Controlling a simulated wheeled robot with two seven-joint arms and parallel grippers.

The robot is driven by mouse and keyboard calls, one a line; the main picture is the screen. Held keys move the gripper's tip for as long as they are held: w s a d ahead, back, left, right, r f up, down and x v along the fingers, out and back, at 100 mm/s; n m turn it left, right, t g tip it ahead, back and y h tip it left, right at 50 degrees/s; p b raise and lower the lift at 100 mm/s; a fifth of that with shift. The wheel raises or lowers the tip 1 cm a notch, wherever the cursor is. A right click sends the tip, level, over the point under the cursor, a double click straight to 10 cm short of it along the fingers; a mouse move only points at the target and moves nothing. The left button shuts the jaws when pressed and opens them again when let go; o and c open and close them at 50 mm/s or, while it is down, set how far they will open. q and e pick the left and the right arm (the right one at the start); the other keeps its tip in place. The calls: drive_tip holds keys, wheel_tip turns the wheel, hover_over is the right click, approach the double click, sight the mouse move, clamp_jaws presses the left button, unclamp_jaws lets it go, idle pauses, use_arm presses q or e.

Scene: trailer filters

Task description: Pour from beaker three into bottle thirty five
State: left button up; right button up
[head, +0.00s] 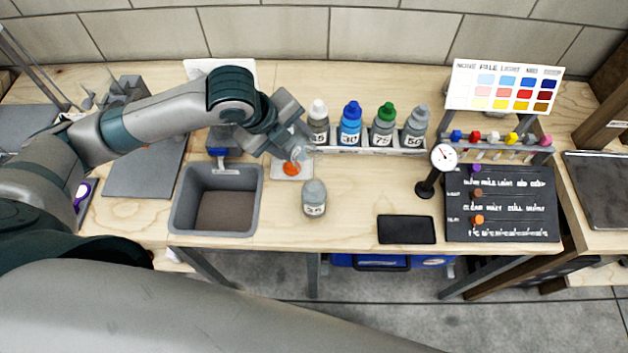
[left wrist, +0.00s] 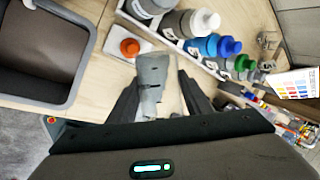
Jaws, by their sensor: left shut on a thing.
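Bottle thirty five (head: 314,198) is grey, upright, and stands alone on the table right of the sink. Its label reads 35, and I see no coloured cap on it. My left gripper (head: 296,153) is above the table behind and left of this bottle, apart from it. In the left wrist view my left gripper (left wrist: 160,88) is shut on a grey vessel with dark marks, which I take as beaker three (left wrist: 152,72). Its number and contents are not readable. In the head view the gripper mostly hides it. My right gripper is not in view.
An orange cap (head: 291,168) lies on a white tile by the gripper. Behind bottle thirty five, a rack (head: 372,150) holds several capped bottles. The sink (head: 180,205) is left. A dial gauge (head: 443,157), black pad (head: 406,229) and dark board (head: 500,203) stand right.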

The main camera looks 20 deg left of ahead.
use_arm(q)
drive_tip(key=shift+d+r+p, duration=0.15)
drive_tip(key=shift+r+p, duration=0.05)
drive_tip(key=shift+p, duration=0.1)
idle(0.4)
drive_tip(key=shift+s+r+t+y, duration=0.1)
drive_tip(key=shift+r+t+y, duration=0.05)
drive_tip(key=shift+t+y, duration=0.15)
idle(0.3)
drive_tip(key=shift+s+d+r+p, duration=0.1)
drive_tip(key=shift+r+p, duration=0.15)
drive_tip(key=shift+p, duration=0.35)
idle(0.4)
drive_tip(key=shift+s+d+r+t+y+p, duration=0.1)
drive_tip(key=shift+r+t+y+p, duration=0.1)
drive_tip(key=shift+t+y+p, duration=0.25)
idle(0.5)
